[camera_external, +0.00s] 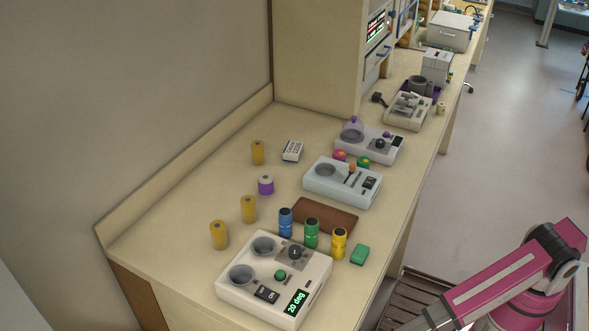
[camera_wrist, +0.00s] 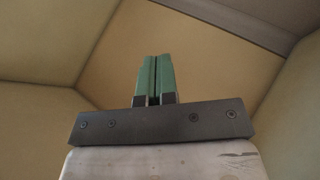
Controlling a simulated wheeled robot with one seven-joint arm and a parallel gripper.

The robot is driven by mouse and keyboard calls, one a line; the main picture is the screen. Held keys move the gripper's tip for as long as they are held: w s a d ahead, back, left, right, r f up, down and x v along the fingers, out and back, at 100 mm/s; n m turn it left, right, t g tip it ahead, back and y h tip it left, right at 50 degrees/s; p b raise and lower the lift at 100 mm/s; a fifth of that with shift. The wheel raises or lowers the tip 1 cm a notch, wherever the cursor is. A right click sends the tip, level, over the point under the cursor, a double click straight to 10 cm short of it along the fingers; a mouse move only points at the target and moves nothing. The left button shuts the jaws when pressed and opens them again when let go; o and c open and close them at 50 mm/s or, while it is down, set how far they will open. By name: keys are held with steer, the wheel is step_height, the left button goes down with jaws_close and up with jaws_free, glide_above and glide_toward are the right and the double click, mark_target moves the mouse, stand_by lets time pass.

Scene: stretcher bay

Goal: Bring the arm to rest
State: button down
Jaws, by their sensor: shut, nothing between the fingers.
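My arm (camera_external: 510,281) is magenta and shows at the lower right of the external view, beside the bench and over the floor. Its far end runs out of the bottom of that view, so the gripper is not seen there. In the wrist view my gripper (camera_wrist: 155,80) has two green fingers held together, with only a thin dark line between them. It is shut and empty. Behind the fingers, the wrist view shows only plain tan surfaces meeting at corners, and no bench objects.
A long bench (camera_external: 180,211) holds a white device (camera_external: 240,294) with a green display, a pale blue device (camera_external: 342,182), a brown board (camera_external: 325,216), colored vials and yellow cylinders. A tall cabinet (camera_external: 315,55) stands behind. The floor (camera_external: 500,130) right of the bench is mostly clear.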

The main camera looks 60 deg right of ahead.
steer(key=d+r+g+y, duration=0.2)
steer(key=d, duration=0.8)
steer(key=d+r+g+y, duration=0.2)
steer(key=d+r+y, duration=0.1)
steer(key=d, duration=0.8)
steer(key=d+r+g+y, duration=0.2)
steer(key=d+r, duration=0.1)
steer(key=d, duration=0.7)
steer(key=shift+w+d+m+g, duration=0.3)
steer(key=shift+w+d+m, duration=0.05)
steer(key=shift+d+m, duration=0.05)
steer(key=shift+r, duration=0.1)
stand_by(0.4)
